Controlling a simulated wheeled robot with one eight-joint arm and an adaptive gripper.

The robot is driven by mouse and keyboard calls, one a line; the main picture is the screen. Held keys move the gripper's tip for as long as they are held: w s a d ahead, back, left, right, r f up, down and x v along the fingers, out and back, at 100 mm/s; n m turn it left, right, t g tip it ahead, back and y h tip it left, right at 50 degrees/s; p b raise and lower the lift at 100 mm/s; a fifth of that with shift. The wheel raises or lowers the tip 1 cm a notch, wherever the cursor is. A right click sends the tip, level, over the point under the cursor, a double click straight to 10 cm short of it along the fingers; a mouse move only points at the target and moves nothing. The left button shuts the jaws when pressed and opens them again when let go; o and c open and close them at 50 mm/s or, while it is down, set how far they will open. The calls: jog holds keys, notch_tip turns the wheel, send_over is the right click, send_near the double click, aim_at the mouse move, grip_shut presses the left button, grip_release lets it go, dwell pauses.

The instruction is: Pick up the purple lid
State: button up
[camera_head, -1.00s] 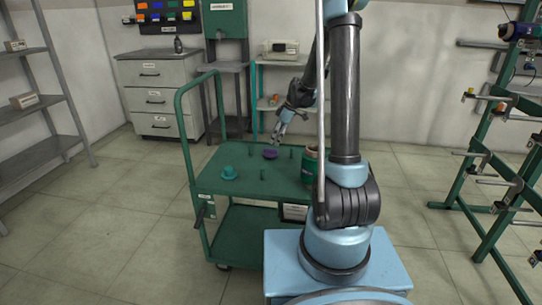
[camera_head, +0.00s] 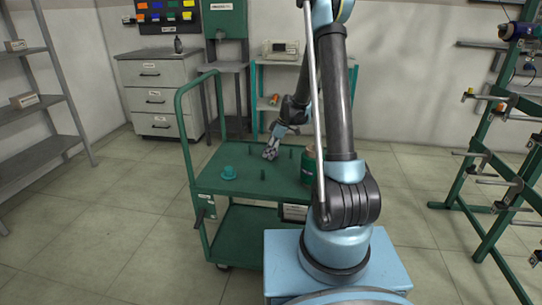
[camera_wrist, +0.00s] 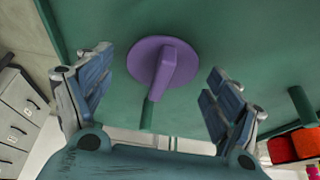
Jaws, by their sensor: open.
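The purple lid (camera_wrist: 147,66) is a round disc with a raised bar-shaped handle, lying on the green cart top (camera_wrist: 210,35) in the wrist view. My gripper (camera_wrist: 158,92) is open, with one finger to the left of the lid and one to the right. The handle lies between the fingers' lines, and neither finger visibly touches it. In the head view my gripper (camera_head: 270,155) is low over the cart top and hides the lid.
A teal lid-like piece (camera_head: 229,173) sits on the cart's left side. A dark green cylinder (camera_head: 308,168) stands at the right, beside my arm. Short green pegs (camera_head: 263,174) rise from the cart top. The cart's handle (camera_head: 188,125) stands at its left end.

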jog(key=c, duration=0.8)
jog(key=shift+r, duration=0.15)
